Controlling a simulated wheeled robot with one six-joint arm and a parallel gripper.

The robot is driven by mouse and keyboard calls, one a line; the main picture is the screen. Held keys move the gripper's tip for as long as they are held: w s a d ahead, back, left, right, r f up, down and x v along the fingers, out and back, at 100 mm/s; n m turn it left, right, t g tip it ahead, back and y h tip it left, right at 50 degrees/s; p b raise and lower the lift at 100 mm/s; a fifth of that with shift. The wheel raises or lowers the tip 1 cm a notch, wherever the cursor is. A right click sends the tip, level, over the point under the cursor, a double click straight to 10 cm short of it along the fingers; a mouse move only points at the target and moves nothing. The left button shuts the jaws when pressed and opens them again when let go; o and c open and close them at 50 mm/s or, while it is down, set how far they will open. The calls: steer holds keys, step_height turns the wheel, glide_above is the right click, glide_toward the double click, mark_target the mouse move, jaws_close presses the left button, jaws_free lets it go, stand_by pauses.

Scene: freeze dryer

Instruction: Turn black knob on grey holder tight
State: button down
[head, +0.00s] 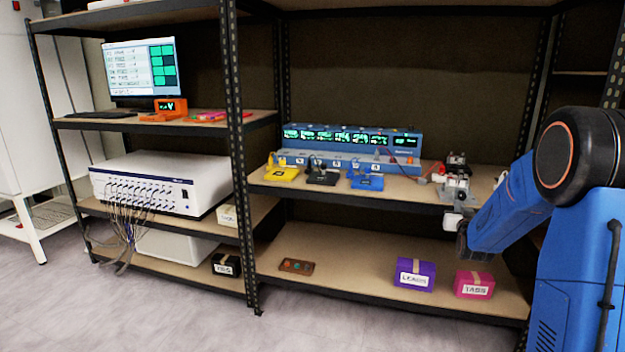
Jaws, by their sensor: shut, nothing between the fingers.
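My gripper (457,162) is at the right part of the middle shelf, at the end of my arm, which reaches in from the right. It is small and dark in the head view; it is shut with nothing held. A small grey piece (438,178) shows just left of my wrist, by the shelf's front; it may be the grey holder, partly hidden by my wrist. I cannot make out its black knob, nor whether my gripper touches it.
Yellow (283,174), black (320,177) and blue (366,181) holders stand left along the shelf before a long blue instrument (350,142). Purple (415,274) and pink (474,284) boxes sit on the lower shelf. A dark rack post (237,150) stands left.

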stand_by(0.5)
steer(key=v, duration=0.6)
steer(key=shift+a+f, duration=0.15)
steer(key=shift+f, duration=0.1)
stand_by(0.5)
steer(key=w+d+m, duration=0.3)
steer(key=w+m, duration=0.2)
steer(key=m, duration=0.1)
steer(key=shift+w, duration=0.25)
stand_by(0.7)
steer(key=shift+r, duration=0.1)
steer(key=shift+r, duration=0.2)
stand_by(0.6)
